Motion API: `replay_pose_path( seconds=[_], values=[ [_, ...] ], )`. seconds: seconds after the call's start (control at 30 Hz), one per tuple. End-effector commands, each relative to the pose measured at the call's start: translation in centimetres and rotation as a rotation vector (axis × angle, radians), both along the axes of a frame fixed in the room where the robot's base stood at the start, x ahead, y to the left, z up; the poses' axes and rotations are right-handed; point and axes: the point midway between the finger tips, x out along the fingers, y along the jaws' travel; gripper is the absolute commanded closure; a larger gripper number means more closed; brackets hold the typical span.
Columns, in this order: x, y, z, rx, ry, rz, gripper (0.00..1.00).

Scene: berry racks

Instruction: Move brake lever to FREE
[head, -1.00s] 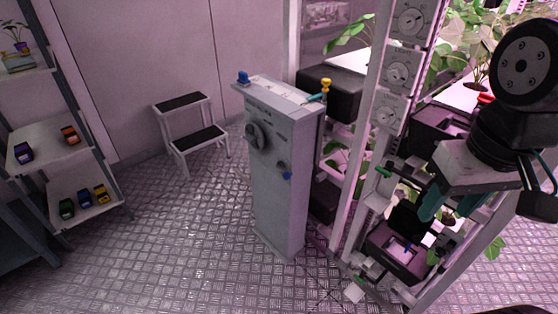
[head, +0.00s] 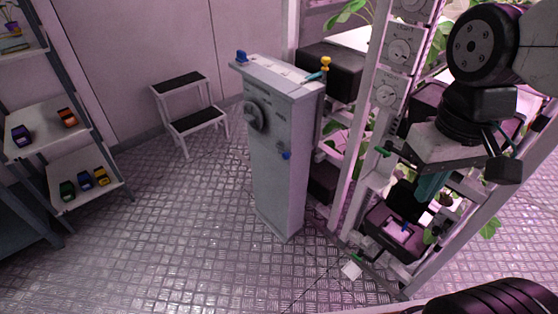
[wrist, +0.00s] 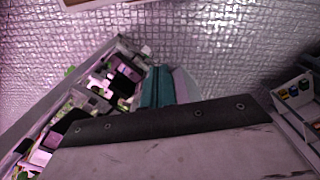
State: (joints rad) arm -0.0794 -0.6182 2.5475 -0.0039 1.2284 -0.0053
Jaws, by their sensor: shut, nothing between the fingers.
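No label reading BRAKE or FREE is legible. A grey control cabinet (head: 278,150) stands mid-view in the head view. On its top are a blue knob (head: 242,56) at the left and a yellow-tipped lever (head: 325,65) at the right. Its front has a round dial (head: 253,116) and a small blue-tipped control (head: 285,155). Small green-tipped handles (head: 383,152) show on the rack. I cannot tell which is the brake lever. My gripper (head: 428,187) has teal fingers, shut and empty, in front of the rack, right of the cabinet. The fingers also show in the wrist view (wrist: 157,86).
The plant rack (head: 365,140) with dials on its post stands right of the cabinet. A step stool (head: 190,110) is by the wall. A shelf (head: 45,135) with small coloured items is at the left. The patterned floor between shelf and cabinet is clear.

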Motion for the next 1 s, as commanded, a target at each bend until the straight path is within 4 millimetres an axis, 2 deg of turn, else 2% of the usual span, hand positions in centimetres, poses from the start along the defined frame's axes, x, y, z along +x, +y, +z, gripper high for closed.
replay_pose_path(
  seconds=[0.27, 0.57, 0.77, 1.0],
  values=[
    [4.4, 1.6, -2.4, -0.093, 0.167, 0.145, 1.00],
    [10.3, 3.4, -5.7, -0.251, 0.291, 0.336, 1.00],
    [14.5, 5.1, -8.9, -0.368, 0.354, 0.481, 1.00],
    [19.5, 7.7, -13.7, -0.520, 0.413, 0.672, 1.00]
  ],
)
